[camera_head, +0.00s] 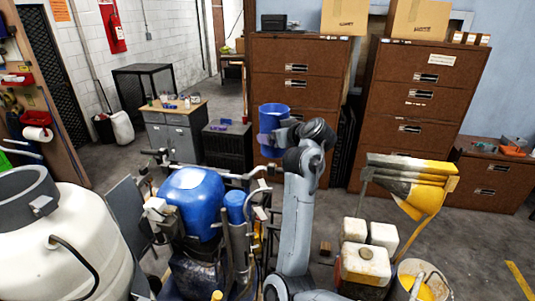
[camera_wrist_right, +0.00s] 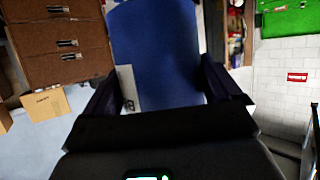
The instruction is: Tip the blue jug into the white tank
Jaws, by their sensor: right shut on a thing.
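The blue jug (camera_head: 271,119) is in the air near the middle of the head view, looking about upright with its rim at the top. My right gripper (camera_head: 284,133) is shut on its side. In the right wrist view the jug (camera_wrist_right: 157,50) fills the space between the dark fingers of the right gripper (camera_wrist_right: 166,78). The jug's contents cannot be seen. The white tank (camera_head: 75,255) is large and stands at the lower left, well apart from the jug. It has a grey collar (camera_head: 24,192) on top. My left gripper is not in view.
The striper machine (camera_head: 190,205), with a blue tank and bars, stands between the white tank and my right arm. Small white containers (camera_head: 365,262) and a bucket (camera_head: 422,283) stand at the lower right. Brown cabinets (camera_head: 300,85) line the back.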

